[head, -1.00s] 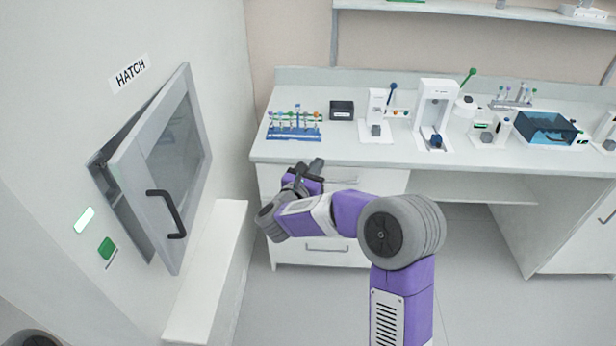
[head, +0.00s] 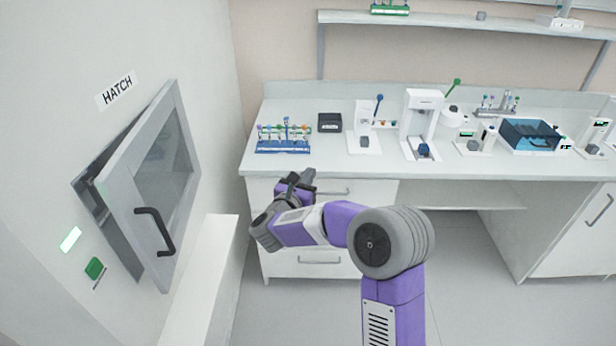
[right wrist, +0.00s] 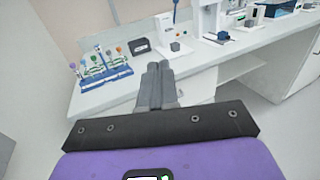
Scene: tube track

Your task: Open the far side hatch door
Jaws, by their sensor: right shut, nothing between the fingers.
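The hatch door (head: 185,185) is on the left wall in the head view, under a HATCH label (head: 117,90). It is a grey framed door with a window and stands partly open, swung out from its opening. A dark handle (head: 153,232) is on its front. My right gripper (head: 304,178) is in front of the bench drawers, to the right of the door and apart from it. Its fingers are together and empty, and they also show closed in the right wrist view (right wrist: 157,80). My left gripper is out of view. The inside of the hatch is mostly hidden.
A white ledge (head: 205,280) runs along the wall below the hatch. The bench (head: 345,165) holds a tube rack (head: 283,140), a black box (head: 330,122) and several instruments. A green-lit panel (head: 70,239) and a green button (head: 94,268) are left of the door.

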